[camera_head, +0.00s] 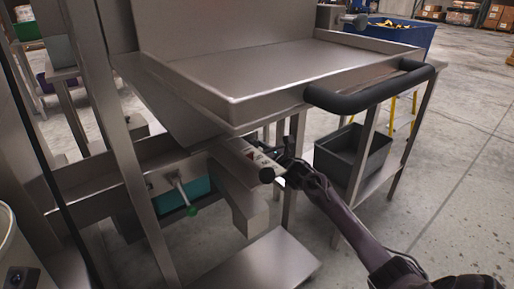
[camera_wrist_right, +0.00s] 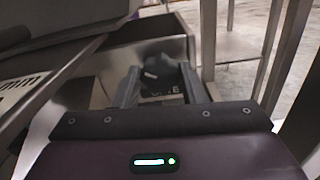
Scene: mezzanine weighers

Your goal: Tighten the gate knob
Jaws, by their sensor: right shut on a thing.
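The gate knob (camera_head: 266,175) is a small black knob under the front edge of the steel tray. My right gripper (camera_head: 278,168) reaches in from the lower right and is at the knob. In the right wrist view the dark knob (camera_wrist_right: 160,73) sits between the two fingers of the right gripper (camera_wrist_right: 163,88), which is shut on it. The fingers hide part of the knob's sides, and its mount is hard to make out. My left gripper is not in view.
A steel tray (camera_head: 285,70) with a thick black handle (camera_head: 370,92) hangs above my right gripper. A grey bin (camera_head: 352,152) stands on the lower shelf. Open floor lies at the right.

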